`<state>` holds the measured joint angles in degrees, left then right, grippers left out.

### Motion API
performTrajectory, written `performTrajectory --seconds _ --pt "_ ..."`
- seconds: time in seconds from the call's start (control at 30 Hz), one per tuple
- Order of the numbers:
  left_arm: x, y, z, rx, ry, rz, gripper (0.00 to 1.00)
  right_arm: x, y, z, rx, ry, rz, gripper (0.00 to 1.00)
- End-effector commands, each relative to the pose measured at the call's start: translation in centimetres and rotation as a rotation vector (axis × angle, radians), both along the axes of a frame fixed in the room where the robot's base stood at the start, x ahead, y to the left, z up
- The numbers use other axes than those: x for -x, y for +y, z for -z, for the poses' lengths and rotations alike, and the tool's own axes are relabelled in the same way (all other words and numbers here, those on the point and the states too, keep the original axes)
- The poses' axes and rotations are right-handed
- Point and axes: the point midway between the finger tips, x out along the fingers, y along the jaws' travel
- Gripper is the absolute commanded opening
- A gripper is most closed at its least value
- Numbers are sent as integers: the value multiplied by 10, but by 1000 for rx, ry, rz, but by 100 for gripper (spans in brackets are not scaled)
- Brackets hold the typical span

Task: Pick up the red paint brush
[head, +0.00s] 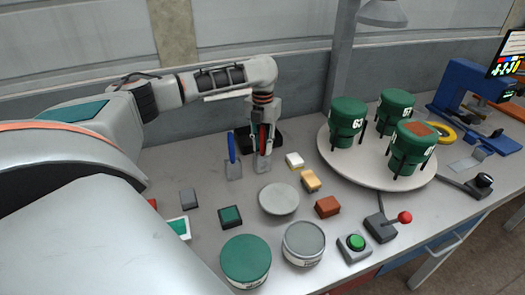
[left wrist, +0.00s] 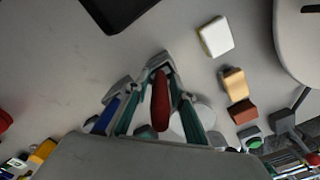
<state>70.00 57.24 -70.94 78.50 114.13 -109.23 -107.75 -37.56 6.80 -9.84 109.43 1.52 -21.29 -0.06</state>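The red paint brush (head: 262,140) shows a red handle above a grey lower part, on the grey table near the back wall. My left gripper (head: 265,150) is down at it, with its fingers around the handle. A similar blue brush (head: 233,155) stands just to the left, apart from the gripper in the head view. My right gripper is not in view.
A round grey disc (head: 279,199), small blocks (head: 311,180) and two cans (head: 246,259) are in front. A white turntable (head: 345,165) with green canisters stands to the right. A black tray (head: 270,133) lies behind the gripper. A red-knobbed lever (head: 403,218) is at the front right.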

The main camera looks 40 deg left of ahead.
Motion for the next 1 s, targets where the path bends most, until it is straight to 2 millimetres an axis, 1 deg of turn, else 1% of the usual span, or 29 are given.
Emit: performTrajectory --seconds 0.03,0.07,0.4,0.57,0.67,0.77,0.87,1.0 --pt "0 0 0 0 0 0 6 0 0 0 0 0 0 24" --pt "0 0 0 0 0 0 0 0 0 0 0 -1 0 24" --pt "0 0 -1 0 0 0 0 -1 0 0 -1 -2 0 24" --pt "-1 0 -8 0 -2 0 0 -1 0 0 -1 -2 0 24" --pt "-1 0 -17 0 -3 1 0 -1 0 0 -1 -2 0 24" --pt "-1 0 -31 0 -4 0 0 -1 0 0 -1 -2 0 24" --pt "-1 0 -50 0 -5 -1 0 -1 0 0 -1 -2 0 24" --pt "-2 0 -82 -1 -5 0 0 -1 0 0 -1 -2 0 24"
